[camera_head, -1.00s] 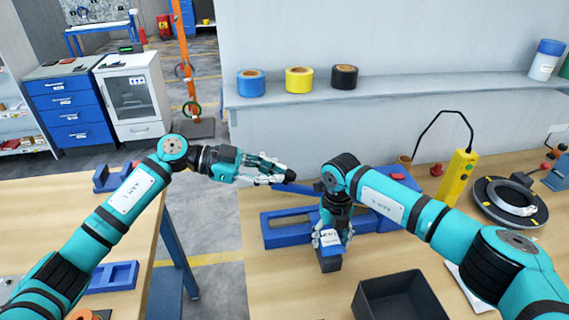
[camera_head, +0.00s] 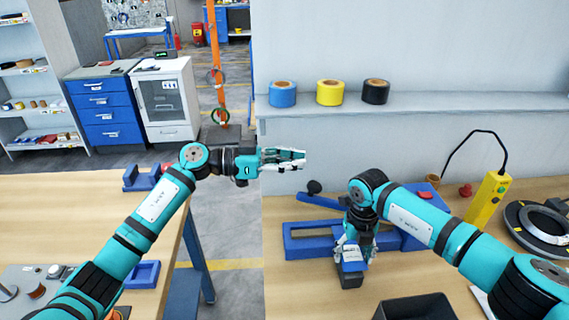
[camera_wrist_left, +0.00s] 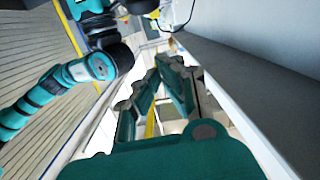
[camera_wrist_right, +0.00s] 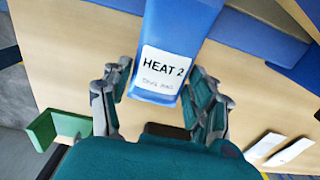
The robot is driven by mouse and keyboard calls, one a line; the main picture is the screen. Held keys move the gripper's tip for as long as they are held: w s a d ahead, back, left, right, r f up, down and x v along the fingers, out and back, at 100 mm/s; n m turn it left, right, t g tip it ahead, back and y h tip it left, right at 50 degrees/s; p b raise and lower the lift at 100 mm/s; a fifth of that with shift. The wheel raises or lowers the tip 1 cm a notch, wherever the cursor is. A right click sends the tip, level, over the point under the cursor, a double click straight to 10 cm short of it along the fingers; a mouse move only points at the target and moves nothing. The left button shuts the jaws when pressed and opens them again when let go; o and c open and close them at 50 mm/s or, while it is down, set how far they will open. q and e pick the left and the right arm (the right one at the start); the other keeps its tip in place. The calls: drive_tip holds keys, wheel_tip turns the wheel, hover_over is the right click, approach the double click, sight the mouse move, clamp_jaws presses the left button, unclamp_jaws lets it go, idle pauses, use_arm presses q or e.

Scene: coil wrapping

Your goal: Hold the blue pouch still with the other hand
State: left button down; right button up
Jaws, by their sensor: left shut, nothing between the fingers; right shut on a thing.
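The blue pouch (camera_head: 352,264) has a white label reading "HEAT 2" in the right wrist view (camera_wrist_right: 165,72). My right gripper (camera_head: 354,248) is shut on the pouch, with a finger on each side of it. The pouch stands over a small dark block (camera_head: 350,282) at the front of the blue fixture (camera_head: 300,244). My left gripper (camera_head: 301,159) is shut and empty. It is in the air to the left of and behind the pouch, clear of it and above the fixture's lever. The pouch cannot be made out in the left wrist view.
A dark open bin (camera_head: 415,307) stands in front of the pouch. A yellow pendant (camera_head: 487,200) and a black ring (camera_head: 540,228) are to the right. Blue, yellow and black tape rolls sit on the shelf (camera_head: 430,104) behind. A gap separates the two tables.

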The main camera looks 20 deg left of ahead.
sight(311, 184)
use_arm(q)
drive_tip(key=x, duration=0.6)
drive_tip(key=shift+d+r, duration=0.1)
use_arm(e)
drive_tip(key=shift+d, duration=0.1)
use_arm(q)
drive_tip(key=f, duration=0.1)
drive_tip(key=a+f, duration=0.1)
drive_tip(key=f, duration=0.1)
drive_tip(key=shift+s+a+f, duration=0.1)
drive_tip(key=shift+s+a, duration=0.15)
drive_tip(key=shift+s, duration=0.15)
drive_tip(key=shift+s+a+f, duration=0.1)
drive_tip(key=shift+a+f, duration=0.1)
drive_tip(key=shift+f, duration=0.05)
drive_tip(key=shift+d, duration=0.1)
drive_tip(key=shift+f, duration=0.15)
